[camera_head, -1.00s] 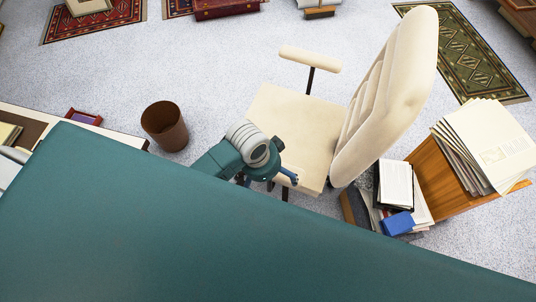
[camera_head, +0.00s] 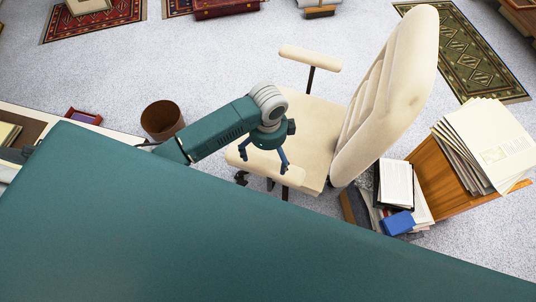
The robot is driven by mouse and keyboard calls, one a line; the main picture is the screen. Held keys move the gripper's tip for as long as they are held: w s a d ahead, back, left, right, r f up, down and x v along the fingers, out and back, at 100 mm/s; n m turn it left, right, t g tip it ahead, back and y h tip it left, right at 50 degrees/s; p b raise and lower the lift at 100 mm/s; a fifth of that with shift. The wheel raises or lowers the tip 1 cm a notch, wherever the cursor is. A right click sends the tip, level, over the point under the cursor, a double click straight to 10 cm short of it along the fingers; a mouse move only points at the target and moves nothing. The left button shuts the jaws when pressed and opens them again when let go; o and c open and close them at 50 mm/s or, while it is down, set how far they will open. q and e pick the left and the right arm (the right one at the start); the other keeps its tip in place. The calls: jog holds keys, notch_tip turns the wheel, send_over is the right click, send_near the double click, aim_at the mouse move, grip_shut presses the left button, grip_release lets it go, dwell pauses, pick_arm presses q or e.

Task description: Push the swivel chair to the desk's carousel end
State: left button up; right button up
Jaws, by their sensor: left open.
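The cream swivel chair (camera_head: 385,100) stands upright on the grey carpet right of centre, its backrest on the right and one armrest (camera_head: 310,57) at the far side. My left gripper (camera_head: 264,160) is open and empty, pointing down over the near armrest (camera_head: 270,172). One finger is on each side of that armrest; I cannot tell whether they touch it. A pale-edged surface (camera_head: 75,122), perhaps the desk, shows at the left edge. I cannot make out a carousel. My right gripper is not in view.
A brown waste bin (camera_head: 162,121) stands left of the chair. A wooden box with papers (camera_head: 440,185) and a blue box (camera_head: 397,223) lie close on the right. Patterned rugs (camera_head: 465,55) lie farther back. Carpet behind the bin is clear.

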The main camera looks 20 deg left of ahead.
aim_at(268, 168)
pick_arm(q)
notch_tip(268, 168, down, 11)
jog(key=shift+r, duration=0.1)
dwell(0.4)
jog(key=shift+c, duration=0.5)
jog(key=c, duration=2)
jog(key=shift+o, duration=0.2)
jog(key=shift+s, duration=0.1)
